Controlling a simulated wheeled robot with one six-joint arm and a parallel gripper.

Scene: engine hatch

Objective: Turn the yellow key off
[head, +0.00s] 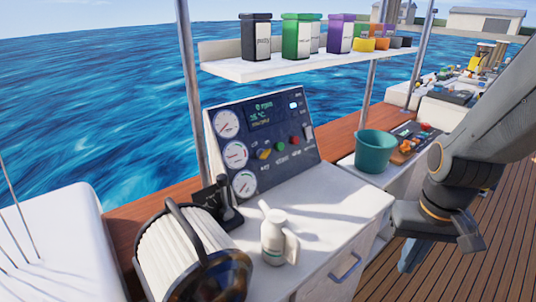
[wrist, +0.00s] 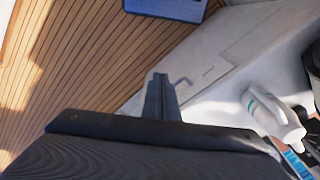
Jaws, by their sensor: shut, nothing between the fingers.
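A small yellow knob-like part (head: 264,154) sits on the dark console panel (head: 262,178), left of a green and a red one. It is too small to tell whether it is the yellow key or how it is turned. My gripper (head: 406,264) hangs at the right in the head view, over the wooden deck and in front of the white counter, well apart from the panel. Its fingers (wrist: 161,82) point up the wrist view, shut and empty. The wrist view does not show the panel.
A white jug (head: 275,240) and a black lever (head: 226,200) stand on the counter (head: 325,205). A teal bucket (head: 374,152) stands right of the panel. A shelf (head: 300,62) with several canisters hangs above. Open deck (head: 480,265) lies at the right.

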